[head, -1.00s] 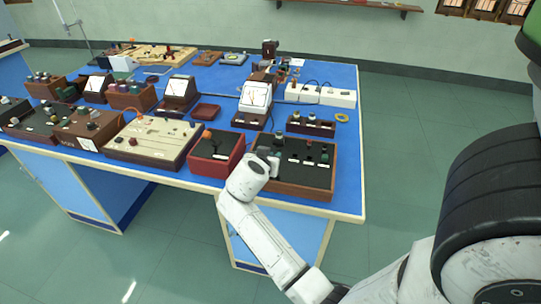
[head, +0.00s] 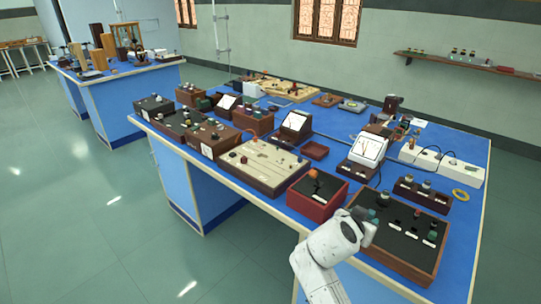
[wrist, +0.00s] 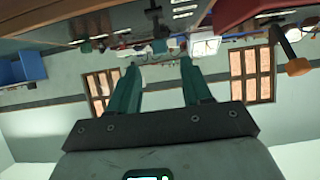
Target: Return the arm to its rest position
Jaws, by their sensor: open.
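My white arm reaches in from the bottom of the head view, bent up to the front edge of the blue bench (head: 215,165). My gripper (head: 371,226), with teal fingers, is at the left part of a wood-framed black panel box (head: 405,243), just right of a red box (head: 318,193). I cannot tell whether it touches the panel box. In the wrist view, which looks upside down, the two teal fingers of my gripper (wrist: 159,68) stand apart with nothing between them.
The bench is crowded with instruments, including a beige panel box (head: 262,167), a white-faced meter (head: 368,148) and a white socket strip (head: 440,165). A second blue bench (head: 125,85) stands at the back left. The floor (head: 90,220) at left is clear.

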